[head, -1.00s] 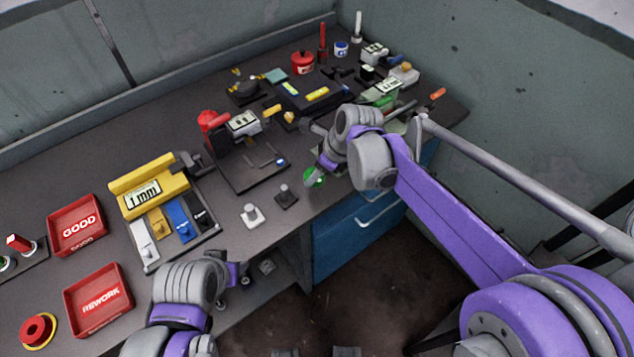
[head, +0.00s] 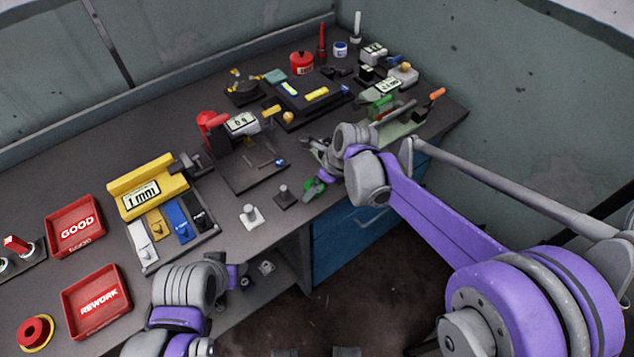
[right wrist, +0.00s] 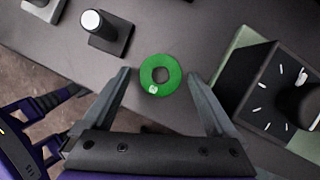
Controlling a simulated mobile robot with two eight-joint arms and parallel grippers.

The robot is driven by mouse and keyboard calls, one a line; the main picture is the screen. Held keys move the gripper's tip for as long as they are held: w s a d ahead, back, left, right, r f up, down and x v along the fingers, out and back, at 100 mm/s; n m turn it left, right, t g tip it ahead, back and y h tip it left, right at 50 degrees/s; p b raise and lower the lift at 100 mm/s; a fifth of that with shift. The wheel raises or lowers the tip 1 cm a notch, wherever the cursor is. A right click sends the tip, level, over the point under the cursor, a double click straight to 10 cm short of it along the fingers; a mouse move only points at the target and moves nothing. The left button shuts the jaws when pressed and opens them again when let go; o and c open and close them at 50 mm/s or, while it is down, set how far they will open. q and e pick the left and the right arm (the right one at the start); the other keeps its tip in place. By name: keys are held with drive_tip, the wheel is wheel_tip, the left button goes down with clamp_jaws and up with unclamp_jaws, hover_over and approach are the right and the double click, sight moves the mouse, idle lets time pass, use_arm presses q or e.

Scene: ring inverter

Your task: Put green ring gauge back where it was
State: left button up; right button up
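The green ring gauge (right wrist: 173,82) shows face-on in the right wrist view, between the fingers of my right gripper (right wrist: 158,73). The fingers are apart, with a small gap on each side of the ring. In the head view the ring (head: 313,188) is partly hidden by my right gripper (head: 316,178), near the bench's front edge. A dark-based post (head: 285,197) stands just left of it; it also shows in the right wrist view (right wrist: 107,32). My left gripper (head: 238,277) is low by the front edge, its fingers not clear.
A white-based post (head: 251,216) stands further left. A dark block with white marks (right wrist: 283,88) is right of the ring in the right wrist view. A gauge stand (head: 245,170) is behind. Red GOOD (head: 75,249) and REWORK (head: 70,322) trays are at left.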

drive_tip(key=shift+r, duration=0.15)
drive_tip(key=shift+d+r, duration=0.1)
drive_tip(key=shift+r, duration=0.15)
drive_tip(key=p+v, duration=0.1)
drive_tip(key=v, duration=1.1)
drive_tip(key=s+d+f+n+t+h, duration=0.1)
drive_tip(key=s+d+f+n, duration=0.2)
drive_tip(key=s+n, duration=0.3)
drive_tip(key=s+d+f+n+t+h, duration=0.1)
drive_tip(key=s+d+n, duration=0.4)
drive_tip(key=n, duration=0.5)
drive_tip(key=s+d+f+n+t+h, duration=0.1)
drive_tip(key=s+d+f+n, duration=0.3)
drive_tip(key=s+n, duration=0.4)
drive_tip(key=shift+s+d+f+h, duration=0.25)
drive_tip(key=shift+d+f+h, duration=0.05)
drive_tip(key=shift+h, duration=0.2)
